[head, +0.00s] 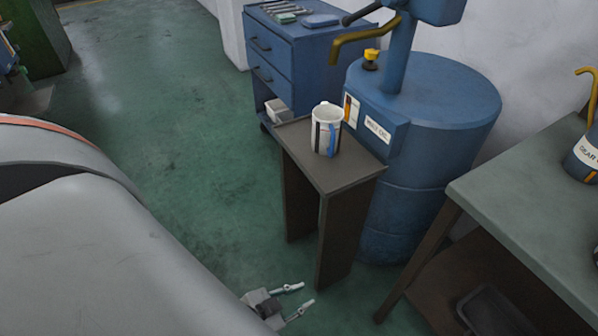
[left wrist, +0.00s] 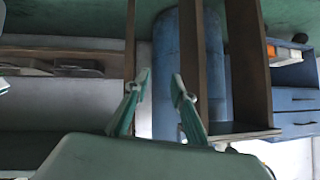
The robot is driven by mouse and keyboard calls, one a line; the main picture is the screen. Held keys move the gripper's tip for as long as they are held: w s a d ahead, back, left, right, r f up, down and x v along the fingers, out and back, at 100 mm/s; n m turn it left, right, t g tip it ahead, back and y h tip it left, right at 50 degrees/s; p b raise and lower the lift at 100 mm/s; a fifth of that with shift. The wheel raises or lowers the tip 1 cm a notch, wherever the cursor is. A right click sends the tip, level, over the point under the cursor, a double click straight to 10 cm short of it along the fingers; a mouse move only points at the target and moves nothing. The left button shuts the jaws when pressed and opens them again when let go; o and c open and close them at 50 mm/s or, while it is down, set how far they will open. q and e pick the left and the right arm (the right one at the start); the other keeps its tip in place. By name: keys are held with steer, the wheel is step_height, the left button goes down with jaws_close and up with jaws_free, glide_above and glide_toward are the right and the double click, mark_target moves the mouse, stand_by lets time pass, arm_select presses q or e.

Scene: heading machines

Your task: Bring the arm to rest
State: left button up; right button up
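My left gripper (head: 307,293) is low at the bottom of the head view, in front of the small dark stand (head: 340,178) and below its top. Its two fingers are spread, with nothing between them. In the left wrist view the open fingers (left wrist: 161,74) point toward the stand and the blue drum (left wrist: 190,50). My large grey arm link (head: 95,265) fills the lower left of the head view. A white mug with dark and blue markings (head: 326,130) stands upright on the stand, apart from the gripper. My right gripper is not in view.
The blue oil drum (head: 440,150) with a pump stands behind the stand. A blue drawer cabinet (head: 300,62) is at the back. A grey-green workbench (head: 530,215) with a lower shelf is close on the right. Green floor (head: 190,130) is clear left of the stand.

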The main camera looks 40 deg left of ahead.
arm_select(q)
steer(key=r+p, duration=0.2)
steer(key=p, duration=0.1)
steer(key=d+r+p, duration=0.1)
steer(key=r+p, duration=0.1)
steer(key=p, duration=0.1)
steer(key=shift+s+d+r, duration=0.15)
steer(key=shift+s+r, duration=0.05)
steer(key=shift+r, duration=0.2)
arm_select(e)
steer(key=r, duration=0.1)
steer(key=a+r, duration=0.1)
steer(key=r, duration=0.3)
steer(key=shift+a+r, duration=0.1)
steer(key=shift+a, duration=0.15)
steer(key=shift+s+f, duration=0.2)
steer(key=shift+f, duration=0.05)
arm_select(q)
steer(key=shift+f, duration=0.1)
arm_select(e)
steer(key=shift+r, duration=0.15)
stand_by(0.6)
